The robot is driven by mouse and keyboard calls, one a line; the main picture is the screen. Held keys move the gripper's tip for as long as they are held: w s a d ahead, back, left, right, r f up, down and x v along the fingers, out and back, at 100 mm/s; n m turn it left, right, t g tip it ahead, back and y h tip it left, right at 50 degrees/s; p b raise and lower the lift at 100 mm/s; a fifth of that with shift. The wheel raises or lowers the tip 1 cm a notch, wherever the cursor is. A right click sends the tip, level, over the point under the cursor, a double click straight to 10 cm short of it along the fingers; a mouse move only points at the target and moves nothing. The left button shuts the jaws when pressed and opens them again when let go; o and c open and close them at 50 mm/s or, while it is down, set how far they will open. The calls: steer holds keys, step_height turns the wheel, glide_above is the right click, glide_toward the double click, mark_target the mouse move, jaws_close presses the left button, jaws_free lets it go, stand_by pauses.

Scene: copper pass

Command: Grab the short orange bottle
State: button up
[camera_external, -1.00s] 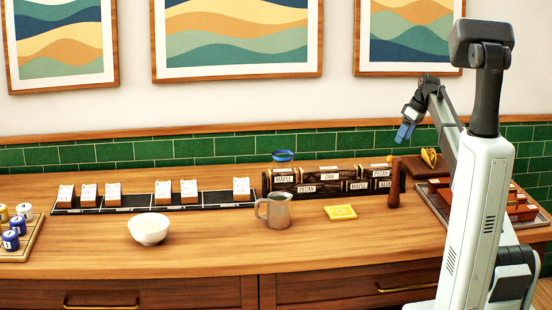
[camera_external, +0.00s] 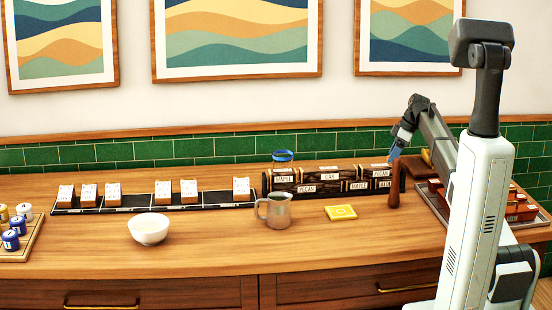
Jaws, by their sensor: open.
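I cannot clearly make out a short orange bottle. Several orange-brown items (camera_external: 521,213) sit in the tray (camera_external: 509,236) at the far right, partly hidden by my arm and body, and their shapes are too small to tell. My gripper (camera_external: 393,156) has blue fingertips, points down and is open. It is just above or behind the right end of the dark labelled blocks, near the top of the upright brown cylinder (camera_external: 394,184). Its exact depth cannot be told, and nothing shows between the fingers.
Dark labelled blocks (camera_external: 325,176) stand at the back, with a blue-topped jar (camera_external: 282,156) behind. A metal pitcher (camera_external: 277,212), yellow square (camera_external: 340,212), white bowl (camera_external: 149,229) and black strip (camera_external: 133,196) of small boxes are nearby. Small containers (camera_external: 11,240) stand far left. The front counter is clear.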

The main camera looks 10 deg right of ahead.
steer(key=shift+x, duration=2.85)
steer(key=shift+w+d, duration=0.15)
steer(key=c, duration=1.1)
